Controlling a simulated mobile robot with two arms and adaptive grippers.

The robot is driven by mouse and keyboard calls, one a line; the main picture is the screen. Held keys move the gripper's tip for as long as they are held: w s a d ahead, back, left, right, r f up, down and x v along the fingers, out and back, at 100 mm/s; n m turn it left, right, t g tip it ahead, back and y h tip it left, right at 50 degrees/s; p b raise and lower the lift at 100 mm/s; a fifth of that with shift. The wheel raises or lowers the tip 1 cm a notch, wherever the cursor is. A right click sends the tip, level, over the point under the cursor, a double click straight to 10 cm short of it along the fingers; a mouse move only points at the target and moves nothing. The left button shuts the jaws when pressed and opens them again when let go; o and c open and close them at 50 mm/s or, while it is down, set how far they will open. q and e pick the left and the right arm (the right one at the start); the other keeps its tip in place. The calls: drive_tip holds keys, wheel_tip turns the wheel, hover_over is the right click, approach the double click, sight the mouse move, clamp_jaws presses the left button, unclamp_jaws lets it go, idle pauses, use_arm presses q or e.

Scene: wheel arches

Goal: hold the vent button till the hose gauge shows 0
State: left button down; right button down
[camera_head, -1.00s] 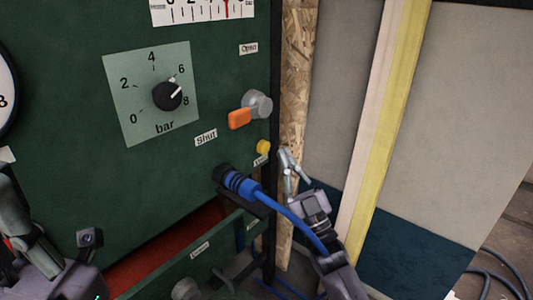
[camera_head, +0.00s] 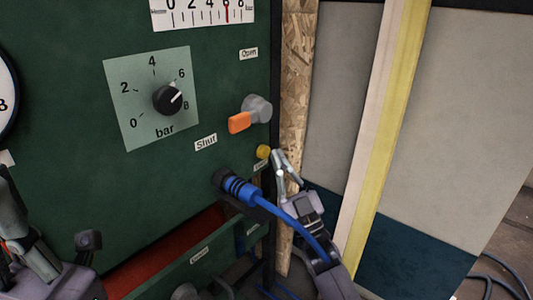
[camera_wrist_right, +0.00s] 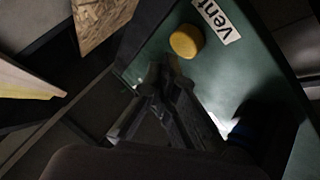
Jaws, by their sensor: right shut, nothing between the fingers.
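The yellow vent button (camera_head: 263,152) sits near the right edge of the green panel, above its label, partly hidden in the head view. In the right wrist view the button (camera_wrist_right: 186,41) is uncovered beside the word "vent". My right gripper (camera_head: 279,162) is shut and empty, its fingertips just right of the button; in the wrist view a small gap shows between them and it. The hose gauge (camera_head: 203,14) at the top is cut off by the frame; its red needle stands near 6. My left gripper (camera_head: 22,235) is at the lower left, its jaws unclear.
A bar dial (camera_head: 168,98) is further left. A chipboard edge (camera_head: 297,90) stands right of the panel.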

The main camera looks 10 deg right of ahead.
drive_tip(key=shift+w, duration=0.1)
idle(0.7)
drive_tip(key=shift+w+a, duration=0.25)
idle(0.5)
drive_tip(key=shift+w+a, duration=0.35)
drive_tip(key=shift+w, duration=0.1)
idle(2.1)
